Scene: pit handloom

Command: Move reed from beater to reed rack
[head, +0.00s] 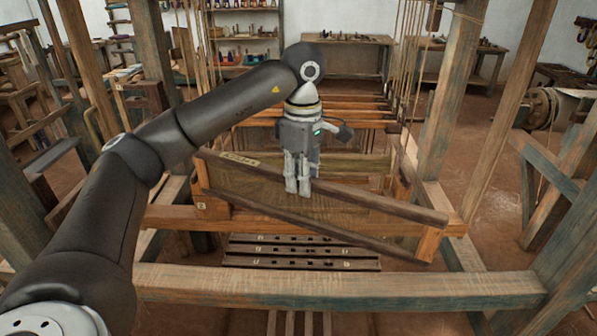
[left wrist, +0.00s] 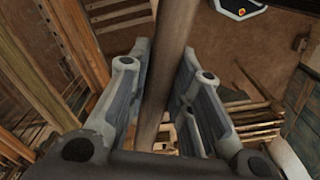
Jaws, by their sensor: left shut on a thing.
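The reed (head: 325,186) is a long, narrow frame with dark wooden bars along its top and bottom. It sits tilted across the beater, its right end lower in the picture and nearer to me. My left gripper (head: 298,188) is shut on its top bar near the middle, and its fingers hide part of the reed. In the left wrist view the bar (left wrist: 172,45) runs between the two fingers (left wrist: 158,112). The beater (head: 168,217) is an orange-brown wooden frame behind and beside the reed. I cannot tell whether they touch. I cannot pick out the reed rack with certainty.
A thick loom beam (head: 340,288) crosses the front. Dark slotted boards (head: 300,251) lie below the beater. Tall posts (head: 452,95) stand on both sides, with hanging cords close by. Shelves (head: 243,30) and a workbench (head: 345,42) stand at the back wall.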

